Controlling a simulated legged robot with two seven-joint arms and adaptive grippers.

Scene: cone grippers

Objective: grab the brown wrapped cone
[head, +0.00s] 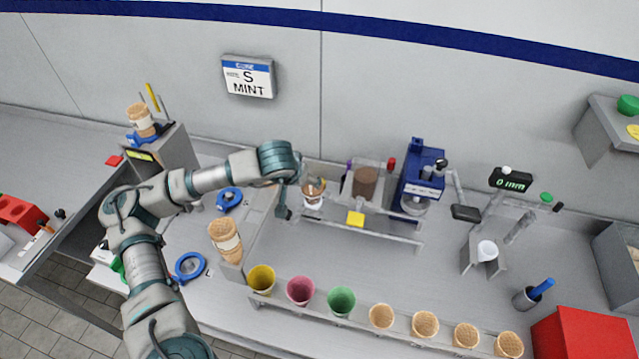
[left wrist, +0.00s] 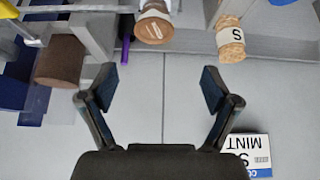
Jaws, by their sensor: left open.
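A brown-and-white wrapped cone or cup (head: 313,191) stands at a small holder on the back counter. In the left wrist view what looks like the same brown piece (left wrist: 154,27) is at the top middle, beyond the fingertips. My left gripper (head: 290,198) is just left of it in the head view, open and empty. In the left wrist view the gripper (left wrist: 158,88) shows both fingers wide apart with nothing between them. A tan waffle cone with a white band (head: 226,240) stands nearer the front left. A tan cone marked S (left wrist: 230,42) is at the upper right of the wrist view.
A brown container (head: 365,182) and a blue machine (head: 422,180) stand right of the holder. A front rack holds yellow (head: 261,279), pink (head: 300,290) and green (head: 341,300) cups and several waffle cones. A MINT sign (head: 248,77) hangs on the wall.

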